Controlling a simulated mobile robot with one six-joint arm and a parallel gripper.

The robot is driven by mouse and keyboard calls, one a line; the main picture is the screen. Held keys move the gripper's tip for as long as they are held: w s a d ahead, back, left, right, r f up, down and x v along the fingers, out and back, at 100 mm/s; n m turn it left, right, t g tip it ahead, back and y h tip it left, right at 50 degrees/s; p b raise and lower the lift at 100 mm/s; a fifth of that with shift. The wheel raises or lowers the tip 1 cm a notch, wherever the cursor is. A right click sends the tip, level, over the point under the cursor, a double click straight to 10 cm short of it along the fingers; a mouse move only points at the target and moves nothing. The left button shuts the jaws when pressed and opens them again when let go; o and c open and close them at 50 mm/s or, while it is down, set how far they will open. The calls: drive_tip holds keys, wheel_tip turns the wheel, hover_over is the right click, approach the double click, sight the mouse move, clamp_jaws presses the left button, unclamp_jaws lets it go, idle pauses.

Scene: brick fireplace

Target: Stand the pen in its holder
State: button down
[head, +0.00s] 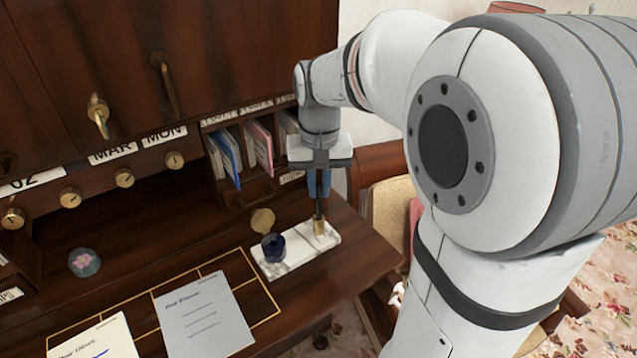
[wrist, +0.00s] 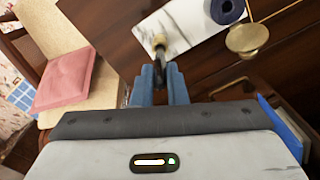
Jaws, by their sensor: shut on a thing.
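My gripper (head: 319,190) points down over the right end of the desk, its blue fingers (wrist: 160,88) shut on a dark pen (head: 318,209). The pen is close to upright. It also shows between the fingertips in the wrist view (wrist: 159,65). Its lower end meets the mouth of the small brass holder (head: 320,228), which also shows in the wrist view (wrist: 158,43). I cannot tell how deep the pen's end sits. The holder stands on the right end of a white marble base (head: 296,253). The fingers hide the pen's upper part.
A dark blue inkwell (head: 273,247) stands on the base's left part, with a round brass lid (head: 262,220) beside it. Pigeonholes with envelopes (head: 258,150) rise behind my gripper. Letters (head: 205,318) lie at front left. A chair with a pink cushion (wrist: 68,80) stands beyond the desk's edge.

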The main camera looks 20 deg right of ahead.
drive_tip(key=shift+f+b, duration=0.45)
drive_tip(key=shift+f, duration=0.25)
drive_tip(key=c, duration=1.4)
unclamp_jaws()
drive_tip(key=shift+o, duration=0.2)
drive_tip(key=shift+r, duration=0.1)
drive_tip(key=shift+r, duration=0.1)
wheel_tip(320, 180, up, 8)
drive_tip(key=shift+f, duration=0.2)
drive_tip(key=s+f+n+t, duration=0.2)
drive_tip(key=s+f, duration=0.7)
drive_tip(key=s, duration=0.5)
drive_tip(key=shift+s+a+f+t, duration=0.15)
drive_tip(key=shift+a+t, duration=0.2)
drive_tip(key=shift+t, duration=0.35)
